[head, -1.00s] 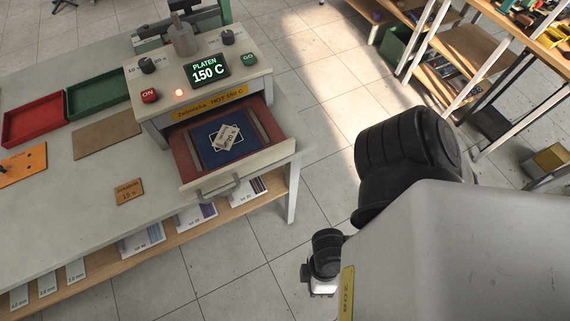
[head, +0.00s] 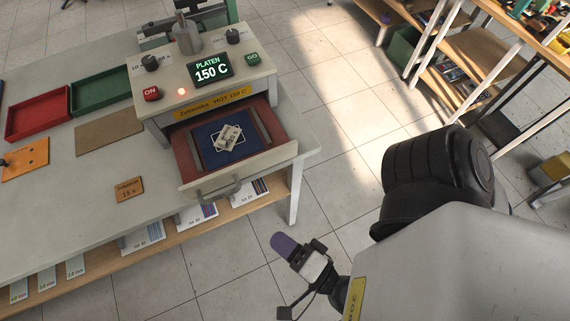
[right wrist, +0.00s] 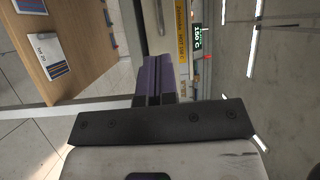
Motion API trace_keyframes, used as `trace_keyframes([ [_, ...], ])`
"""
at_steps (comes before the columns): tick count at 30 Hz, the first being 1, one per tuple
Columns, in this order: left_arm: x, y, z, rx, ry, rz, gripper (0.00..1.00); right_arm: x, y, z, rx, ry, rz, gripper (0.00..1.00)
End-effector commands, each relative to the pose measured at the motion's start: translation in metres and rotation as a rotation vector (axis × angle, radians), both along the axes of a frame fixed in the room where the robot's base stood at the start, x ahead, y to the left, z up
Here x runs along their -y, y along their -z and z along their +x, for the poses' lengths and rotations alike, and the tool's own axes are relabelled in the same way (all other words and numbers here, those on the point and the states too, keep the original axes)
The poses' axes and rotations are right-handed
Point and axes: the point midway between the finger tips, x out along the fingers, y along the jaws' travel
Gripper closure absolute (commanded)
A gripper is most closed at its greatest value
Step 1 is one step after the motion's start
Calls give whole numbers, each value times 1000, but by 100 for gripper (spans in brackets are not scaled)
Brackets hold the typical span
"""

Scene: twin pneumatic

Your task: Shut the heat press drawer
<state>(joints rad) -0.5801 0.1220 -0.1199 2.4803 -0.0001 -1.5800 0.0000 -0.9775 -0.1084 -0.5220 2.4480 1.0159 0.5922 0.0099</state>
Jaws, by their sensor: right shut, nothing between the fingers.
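The heat press (head: 215,75) stands on the table with its display reading PLATEN 150 C. Its drawer (head: 243,182) is pulled out toward me, with a grey bar handle (head: 222,190) on the pale front. Inside lie a blue pad (head: 208,158) and a small printed piece (head: 229,138). My right gripper (head: 283,246) has purple fingertips and is shut and empty. It is in front of and below the drawer, to its right, apart from it. In the right wrist view the purple fingers (right wrist: 158,78) are together, with the yellow press label (right wrist: 181,30) beyond. My left gripper is not in view.
A red tray (head: 38,115), a green tray (head: 98,92), a brown mat (head: 108,134) and an orange card (head: 129,189) lie on the table left of the press. A shelf (head: 165,232) with sample sheets runs below. The floor right of the table is open.

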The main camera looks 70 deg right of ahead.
Motion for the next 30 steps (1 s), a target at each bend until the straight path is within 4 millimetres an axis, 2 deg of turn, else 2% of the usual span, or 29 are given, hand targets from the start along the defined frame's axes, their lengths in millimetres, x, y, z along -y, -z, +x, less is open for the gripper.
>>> trace_keyframes([
  [3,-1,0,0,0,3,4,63,28,3,-14,-1,192,46,100],
  [6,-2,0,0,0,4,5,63,45,5,-25,-1,316,62,100],
  [14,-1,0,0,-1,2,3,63,65,5,-39,7,466,63,100],
  [20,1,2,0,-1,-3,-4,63,82,4,-25,12,475,63,100],
  [30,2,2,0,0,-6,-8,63,129,4,19,12,472,61,100],
])
